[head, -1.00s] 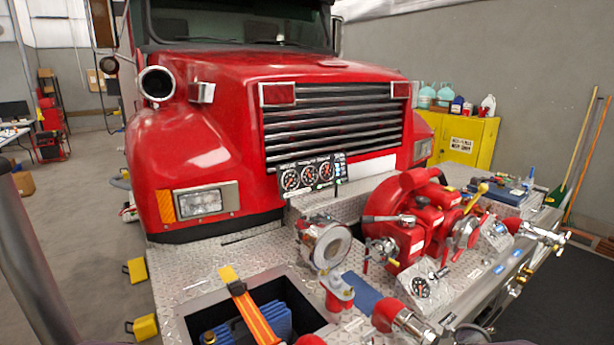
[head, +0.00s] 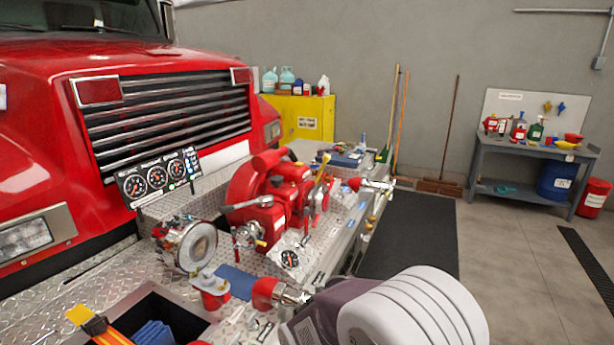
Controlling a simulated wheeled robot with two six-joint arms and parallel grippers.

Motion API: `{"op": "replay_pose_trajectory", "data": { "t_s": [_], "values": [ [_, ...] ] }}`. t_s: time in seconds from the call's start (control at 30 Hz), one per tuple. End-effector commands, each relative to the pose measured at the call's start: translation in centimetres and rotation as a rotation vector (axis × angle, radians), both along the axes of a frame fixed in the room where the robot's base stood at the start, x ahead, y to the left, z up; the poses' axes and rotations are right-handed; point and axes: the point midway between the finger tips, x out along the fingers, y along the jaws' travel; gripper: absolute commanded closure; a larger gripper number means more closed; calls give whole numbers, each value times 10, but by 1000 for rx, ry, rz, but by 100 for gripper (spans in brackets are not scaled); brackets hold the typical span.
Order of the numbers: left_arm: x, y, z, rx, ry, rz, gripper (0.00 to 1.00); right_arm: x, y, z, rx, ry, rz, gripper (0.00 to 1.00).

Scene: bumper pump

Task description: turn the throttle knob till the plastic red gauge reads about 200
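A black panel with three round gauges (head: 157,177) stands upright on the bumper deck before the truck grille. Another small round gauge (head: 290,258) sits on a tilted metal plate in front of the red pump (head: 290,194). The needle readings are too small to tell. I cannot tell which gauge is the plastic red one. Small valve handles and fittings (head: 247,236) sit on the pump's front; I cannot make out which part is the throttle knob. Neither gripper shows. A white and grey arm part of mine fills the bottom right and hides part of the deck's front.
The diamond-plate deck (head: 101,252) has an open bin (head: 170,309) at the front left. A capped round fitting (head: 192,245) stands before the pump. A black mat (head: 412,240) and open floor lie to the right. A workbench (head: 530,150) stands by the back wall.

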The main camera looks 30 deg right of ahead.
Motion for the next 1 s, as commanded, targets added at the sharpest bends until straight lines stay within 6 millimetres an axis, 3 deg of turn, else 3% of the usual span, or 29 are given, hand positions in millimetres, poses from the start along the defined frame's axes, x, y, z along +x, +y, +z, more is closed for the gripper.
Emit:
{"op": "replay_pose_trajectory", "data": {
  "t_s": [0.63, 0.7, 1.0],
  "values": [
    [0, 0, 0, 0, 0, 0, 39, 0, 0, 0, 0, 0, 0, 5],
    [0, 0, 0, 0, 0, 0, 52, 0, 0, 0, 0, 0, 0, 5],
    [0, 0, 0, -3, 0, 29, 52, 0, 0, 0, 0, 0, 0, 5]
  ]
}}
